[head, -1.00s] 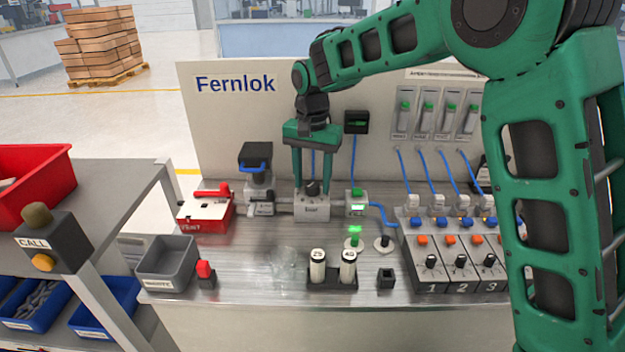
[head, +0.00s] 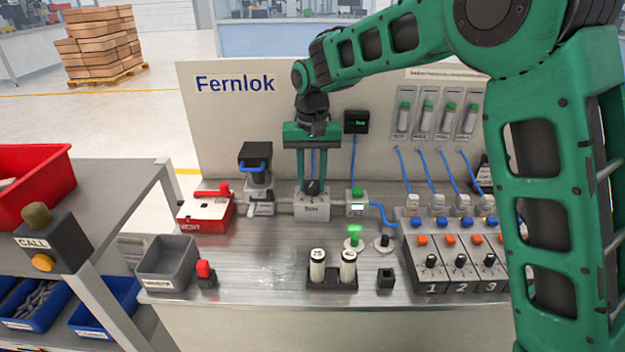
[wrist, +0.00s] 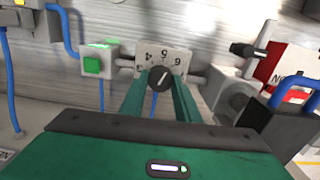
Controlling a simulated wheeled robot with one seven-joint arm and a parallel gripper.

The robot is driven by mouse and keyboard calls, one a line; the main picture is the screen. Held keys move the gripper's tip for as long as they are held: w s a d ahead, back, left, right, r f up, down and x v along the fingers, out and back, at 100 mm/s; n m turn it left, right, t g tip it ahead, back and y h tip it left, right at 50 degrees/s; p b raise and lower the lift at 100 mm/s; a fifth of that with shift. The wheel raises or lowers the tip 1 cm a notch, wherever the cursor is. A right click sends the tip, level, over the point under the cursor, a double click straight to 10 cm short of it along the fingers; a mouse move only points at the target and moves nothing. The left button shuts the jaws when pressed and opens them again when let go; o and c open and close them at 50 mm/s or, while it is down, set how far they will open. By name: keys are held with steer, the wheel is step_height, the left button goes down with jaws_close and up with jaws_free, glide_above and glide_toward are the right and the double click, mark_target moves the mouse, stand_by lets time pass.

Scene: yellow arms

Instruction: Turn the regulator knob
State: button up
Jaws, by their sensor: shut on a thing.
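The regulator knob (wrist: 160,78) is a round black knob with a pale pointer line, in front of a light plate with numbers (wrist: 164,60) in the wrist view. In the head view the knob (head: 312,187) sits on top of the grey regulator block (head: 312,208). My gripper (head: 313,184) points down from above, its two green fingers on either side of the knob. In the wrist view my gripper (wrist: 160,84) is shut on the knob. The fingers hide part of the knob's sides.
A box with a green button (head: 356,202) stands close right of the block. Two white cylinders (head: 332,267) stand in front. The bench between is mostly clear.

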mark_target(313, 182)
steer(key=n, duration=0.5)
steer(key=shift+r+n, duration=0.1)
steer(key=shift+n, duration=0.2)
steer(key=n, duration=0.6)
steer(key=shift+w+d, duration=0.1)
stand_by(0.3)
steer(key=o, duration=1)
steer(key=shift+o, duration=0.2)
step_height(313, 182, up, 11)
